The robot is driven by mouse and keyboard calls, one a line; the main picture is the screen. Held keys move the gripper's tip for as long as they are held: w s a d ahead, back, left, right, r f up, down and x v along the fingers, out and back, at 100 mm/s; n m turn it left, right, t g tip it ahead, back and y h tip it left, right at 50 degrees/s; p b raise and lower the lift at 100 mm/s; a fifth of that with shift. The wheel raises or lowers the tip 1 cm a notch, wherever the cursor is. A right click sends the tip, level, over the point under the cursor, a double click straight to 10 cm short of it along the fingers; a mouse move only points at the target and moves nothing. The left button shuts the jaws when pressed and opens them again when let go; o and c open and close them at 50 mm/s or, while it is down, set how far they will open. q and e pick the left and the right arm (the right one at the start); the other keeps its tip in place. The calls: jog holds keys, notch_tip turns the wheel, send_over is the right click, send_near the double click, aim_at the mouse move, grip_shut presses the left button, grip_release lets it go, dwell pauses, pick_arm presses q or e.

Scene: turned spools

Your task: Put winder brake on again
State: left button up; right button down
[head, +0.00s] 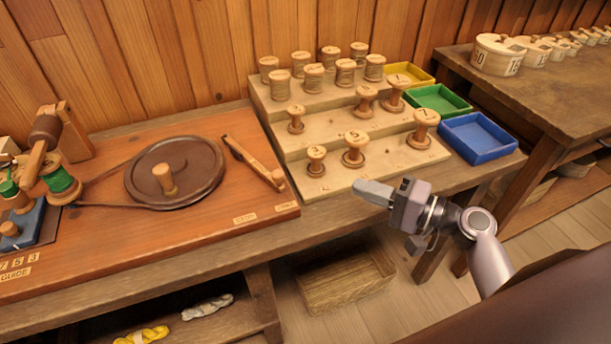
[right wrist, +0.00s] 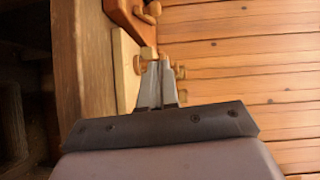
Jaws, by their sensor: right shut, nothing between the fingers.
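The winder's dark wheel (head: 190,165) with a wooden crank knob lies on the reddish-brown board. The brake lever (head: 253,161), a slim wooden bar with a dark strip and a round knob at its near end, lies right of the wheel. Its far end is close to the wheel's rim; I cannot tell if they touch. My right gripper (head: 362,189) is shut and empty, in front of the stepped spool stand and well right of the lever knob. Its closed fingers also show in the right wrist view (right wrist: 162,68). My left gripper is out of view.
The stepped stand (head: 400,163) holds several spools. Yellow, green and blue trays (head: 478,138) stand to its right. A spool with green thread (head: 60,182) sits at the board's left. Two small labels (head: 245,218) are at the board's front right. A basket (head: 345,282) is below.

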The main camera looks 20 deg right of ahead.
jog(key=p+x, duration=0.1)
jog(key=x, duration=0.9)
jog(key=shift+r+p, duration=0.15)
jog(key=shift+p, duration=0.2)
jog(key=shift+w+a+p, duration=0.15)
jog(key=shift+a+p, duration=0.25)
jog(key=shift+a, duration=0.85)
jog(key=shift+a+f, duration=0.3)
jog(key=shift+a, duration=0.4)
